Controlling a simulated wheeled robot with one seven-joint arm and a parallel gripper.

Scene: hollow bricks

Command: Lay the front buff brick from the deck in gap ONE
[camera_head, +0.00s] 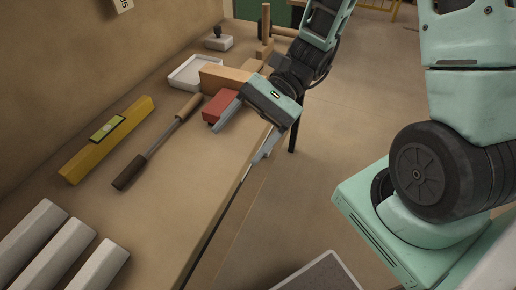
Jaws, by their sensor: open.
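My gripper (238,144) is open, its fingers apart over the bench's right edge, with nothing seen between them. Its left finger overlaps a red brick (218,104) in the picture; I cannot tell if they touch. A tan block (225,79) lies just behind the red brick; I cannot tell whether it is a buff brick or wood. No buff brick on a deck and no gap marked ONE can be made out.
On the bench (185,210) lie a yellow spirit level (108,138), a wooden-handled tool (158,142), a white tray (186,74) and several pale bars (60,252). A small dark-knobbed block (219,42) stands at the back. The bench's front middle is clear. Open floor lies right.

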